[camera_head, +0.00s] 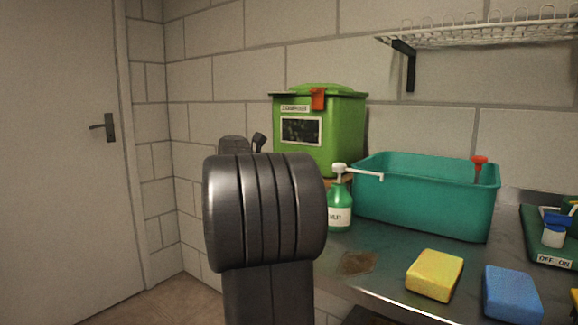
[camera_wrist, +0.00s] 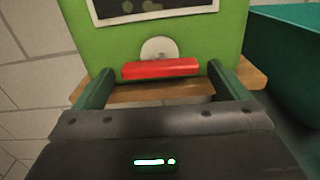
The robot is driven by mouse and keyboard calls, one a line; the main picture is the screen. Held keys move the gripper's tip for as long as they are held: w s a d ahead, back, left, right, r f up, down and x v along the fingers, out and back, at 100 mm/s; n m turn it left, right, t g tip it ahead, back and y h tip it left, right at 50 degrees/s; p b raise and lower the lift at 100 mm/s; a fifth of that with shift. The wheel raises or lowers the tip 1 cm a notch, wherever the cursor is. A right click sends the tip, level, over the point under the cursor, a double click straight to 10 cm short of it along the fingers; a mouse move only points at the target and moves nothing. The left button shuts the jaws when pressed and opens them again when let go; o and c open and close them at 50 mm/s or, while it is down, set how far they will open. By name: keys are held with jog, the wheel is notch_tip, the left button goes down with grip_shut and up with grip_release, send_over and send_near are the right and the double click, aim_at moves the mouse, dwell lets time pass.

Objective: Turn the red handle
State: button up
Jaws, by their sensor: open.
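The red handle (camera_wrist: 160,69) is a horizontal bar in front of a pale round hub (camera_wrist: 159,48), low on the front of the green bin (camera_wrist: 225,35). In the head view the green bin (camera_head: 347,140) stands against the wall, and its lower front with this handle is hidden. My gripper (camera_wrist: 160,76) is open, with one dark finger off each end of the red bar. The bar lies between the fingertips, with a small gap visible at each side. Whether the fingertips reach its depth is hard to tell.
A wooden board (camera_wrist: 150,93) lies under the bin. A green pump bottle (camera_head: 340,210) and a teal tub (camera_head: 425,205) stand to the right of the bin. Yellow (camera_head: 434,275) and blue (camera_head: 512,293) sponges lie on the counter. A wire shelf (camera_head: 480,35) hangs above.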

jog(key=p+v, duration=0.2)
jog(key=v, duration=1.1)
jog(key=shift+s, duration=0.2)
jog(key=shift+a, duration=0.1)
